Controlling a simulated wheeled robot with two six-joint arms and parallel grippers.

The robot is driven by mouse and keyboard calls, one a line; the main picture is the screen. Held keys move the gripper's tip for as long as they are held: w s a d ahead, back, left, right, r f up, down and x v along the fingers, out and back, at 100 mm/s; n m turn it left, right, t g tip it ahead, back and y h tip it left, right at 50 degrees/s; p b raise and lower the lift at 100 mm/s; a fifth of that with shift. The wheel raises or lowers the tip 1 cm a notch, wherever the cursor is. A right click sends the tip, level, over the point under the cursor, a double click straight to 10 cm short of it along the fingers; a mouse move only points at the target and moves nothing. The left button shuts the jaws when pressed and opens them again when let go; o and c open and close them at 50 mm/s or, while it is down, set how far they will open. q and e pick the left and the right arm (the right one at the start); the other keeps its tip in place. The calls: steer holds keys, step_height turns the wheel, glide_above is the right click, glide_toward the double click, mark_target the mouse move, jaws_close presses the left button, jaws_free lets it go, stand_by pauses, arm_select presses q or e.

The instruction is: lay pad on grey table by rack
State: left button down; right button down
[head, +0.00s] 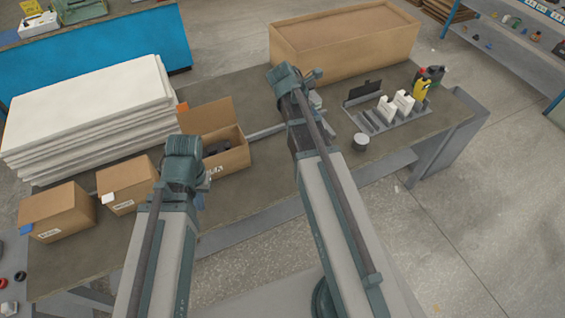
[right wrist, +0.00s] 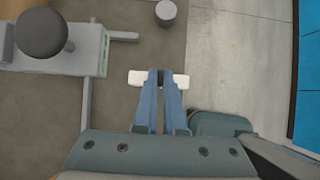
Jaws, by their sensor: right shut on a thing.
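My right gripper (right wrist: 161,76) is shut on a small white piece, the pad (right wrist: 181,80), which sticks out on both sides of the fingertips in the right wrist view. The pad is above a dark surface near its edge; its height is unclear. In the head view my right arm hides the pad. The grey rack (head: 372,129) stands towards the right end of the grey table (head: 262,192), holding white containers (head: 403,101). My left gripper (head: 201,187) is by the open carton, mostly hidden behind its wrist; its jaws cannot be made out.
A white round cup (head: 360,142) stands by the rack. Cartons (head: 57,212) and a stack of white sheets (head: 90,112) fill the left of the table. A big brown box (head: 345,45) is at the back. Yellow and dark bottles (head: 421,88) stand behind the rack.

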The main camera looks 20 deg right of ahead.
steer(key=s+a+f+b, duration=0.9)
steer(key=s+a+f, duration=0.1)
steer(key=a, duration=0.2)
steer(key=w+d+f+b, duration=0.4)
steer(key=w+d, duration=0.5)
steer(key=d, duration=0.3)
steer(key=shift+w+f+b, duration=0.3)
steer(key=shift+w+b, duration=0.05)
steer(key=shift+b, duration=0.15)
steer(key=shift+f, duration=0.15)
steer(key=c, duration=1.4)
jaws_free()
steer(key=o, duration=0.4)
